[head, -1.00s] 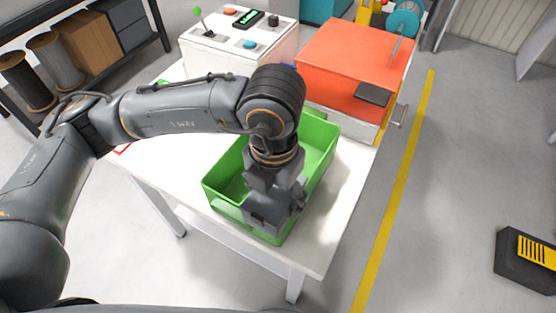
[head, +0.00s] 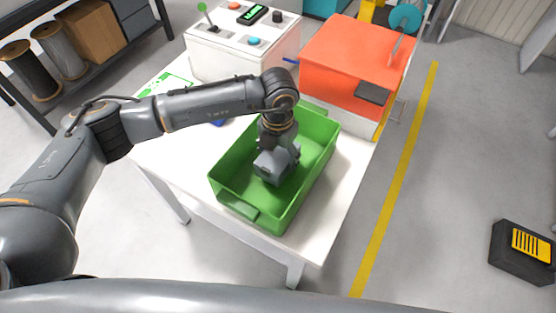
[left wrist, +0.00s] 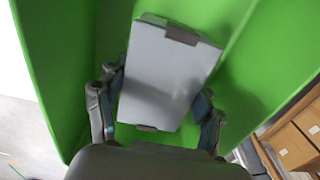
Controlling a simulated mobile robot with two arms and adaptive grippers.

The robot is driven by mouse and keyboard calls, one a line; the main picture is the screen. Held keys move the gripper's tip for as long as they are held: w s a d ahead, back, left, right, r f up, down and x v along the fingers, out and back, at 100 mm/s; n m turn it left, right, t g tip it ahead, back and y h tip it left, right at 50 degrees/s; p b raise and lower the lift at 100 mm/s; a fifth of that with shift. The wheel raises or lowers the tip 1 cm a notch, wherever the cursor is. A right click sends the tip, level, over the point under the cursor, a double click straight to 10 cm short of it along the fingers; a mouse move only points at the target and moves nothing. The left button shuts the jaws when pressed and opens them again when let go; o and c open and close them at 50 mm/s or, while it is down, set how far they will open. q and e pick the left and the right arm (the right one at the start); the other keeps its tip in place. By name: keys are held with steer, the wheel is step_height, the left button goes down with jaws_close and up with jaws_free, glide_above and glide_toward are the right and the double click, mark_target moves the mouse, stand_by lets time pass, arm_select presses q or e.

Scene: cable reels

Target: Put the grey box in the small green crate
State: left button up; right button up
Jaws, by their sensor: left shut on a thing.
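The small green crate (head: 238,205) stands on the white table in the head view. My left gripper (head: 276,172) reaches down into it from above, and the fingertips are hidden there by the gripper body. In the left wrist view the grey box (left wrist: 165,75) sits between the two fingers of my left gripper (left wrist: 160,100), which is shut on it. Green crate walls (left wrist: 55,60) surround the box in that view. I cannot tell whether the box touches the crate floor. My right gripper is not in view.
A white control box (head: 240,50) and an orange-topped machine (head: 350,60) stand behind the crate on the white table (head: 170,160). A shelf with reels (head: 70,55) is at the back left. A black case (head: 522,255) lies on the floor at right.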

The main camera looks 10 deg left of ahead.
arm_select(q)
step_height(320, 180, down, 3)
steer(key=shift+r, duration=0.2)
steer(key=shift+f, duration=0.15)
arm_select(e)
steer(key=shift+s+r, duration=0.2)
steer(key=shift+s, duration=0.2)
arm_select(q)
steer(key=shift+f, duration=0.15)
steer(key=o, duration=1.2)
steer(key=shift+o, duration=0.2)
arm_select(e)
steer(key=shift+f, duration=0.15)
